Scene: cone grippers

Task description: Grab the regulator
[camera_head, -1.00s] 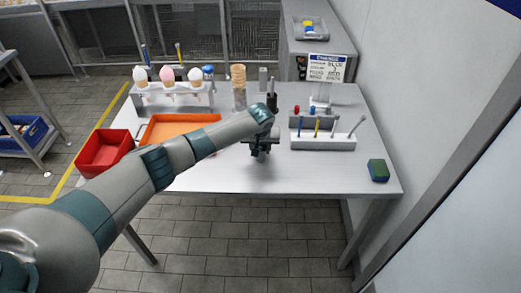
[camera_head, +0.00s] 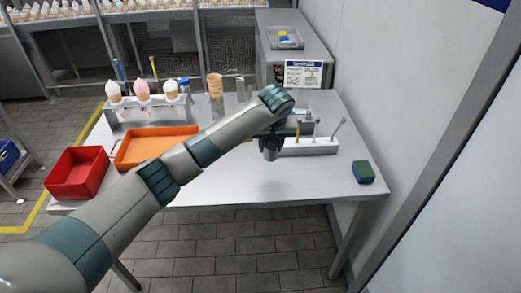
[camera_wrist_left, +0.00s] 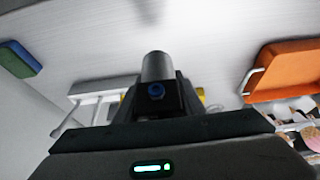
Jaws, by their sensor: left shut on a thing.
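The regulator (camera_wrist_left: 157,68) shows in the left wrist view as a grey cylinder above a dark block with a blue round port. My left gripper (camera_wrist_left: 157,108) is shut on it. In the head view my left gripper (camera_head: 270,147) hangs over the metal table (camera_head: 235,185), in front of the white tool holder (camera_head: 310,146). The regulator is mostly hidden there by the gripper and arm. I cannot tell its exact height above the table. My right gripper is in neither current view.
An orange tray (camera_head: 155,146) and a red bin (camera_head: 77,174) are at the left. An ice cream stand (camera_head: 150,111) and stacked cones (camera_head: 215,84) stand behind. A green and blue sponge (camera_head: 363,172) lies at the right. The front middle of the table is clear.

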